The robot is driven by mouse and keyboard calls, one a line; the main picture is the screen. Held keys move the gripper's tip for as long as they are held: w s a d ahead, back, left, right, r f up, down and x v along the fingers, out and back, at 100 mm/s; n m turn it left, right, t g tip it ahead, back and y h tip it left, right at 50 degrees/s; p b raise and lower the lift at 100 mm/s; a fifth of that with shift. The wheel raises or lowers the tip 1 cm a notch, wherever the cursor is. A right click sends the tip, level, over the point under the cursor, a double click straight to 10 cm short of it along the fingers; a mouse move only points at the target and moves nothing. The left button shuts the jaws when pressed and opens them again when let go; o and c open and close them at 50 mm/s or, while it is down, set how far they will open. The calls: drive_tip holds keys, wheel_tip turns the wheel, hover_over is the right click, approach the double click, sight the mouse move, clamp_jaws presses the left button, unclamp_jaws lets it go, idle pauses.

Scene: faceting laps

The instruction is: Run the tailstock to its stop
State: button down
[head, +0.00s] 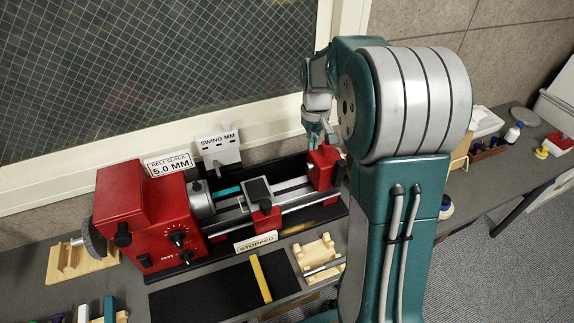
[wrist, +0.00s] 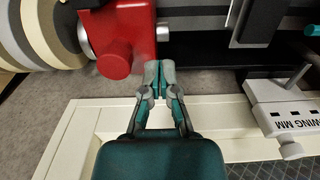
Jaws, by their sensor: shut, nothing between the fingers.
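The red tailstock (head: 323,168) sits on the lathe's bright rails (head: 290,202), near their right end in the head view. My arm hides what lies just right of it. In the wrist view the tailstock (wrist: 124,40) is at the upper left, with a round red knob on it. My gripper (wrist: 158,70) is shut and empty, its tips close beside the tailstock's lower right edge there; I cannot tell if they touch. In the head view my gripper (head: 318,138) is partly seen behind and above the tailstock.
The red headstock (head: 145,210) stands at the left end, with the carriage (head: 262,196) mid-rail. A "SWING MM" gauge (head: 218,146) and a "BELT SLACK 5.0 MM" sign (head: 168,164) stand behind. A "STOPPED" sign (head: 256,241) and a wooden cradle (head: 319,259) are in front. The window wall is close behind.

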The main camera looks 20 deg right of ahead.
wheel_tip(320, 180, up, 6)
drive_tip(key=shift+f, duration=0.1)
idle(0.6)
idle(0.3)
drive_tip(key=s+a+r+t, duration=0.3)
drive_tip(key=s+a+r, duration=0.45)
drive_tip(key=s, duration=0.35)
drive_tip(key=s+a+f+t, duration=0.1)
drive_tip(key=s+a, duration=0.1)
drive_tip(key=s, duration=0.4)
drive_tip(key=s+a+f+t, duration=0.1)
drive_tip(key=s+a, duration=0.2)
drive_tip(key=s, duration=0.3)
drive_tip(key=shift+a+t, duration=0.3)
drive_tip(key=shift+a, duration=0.05)
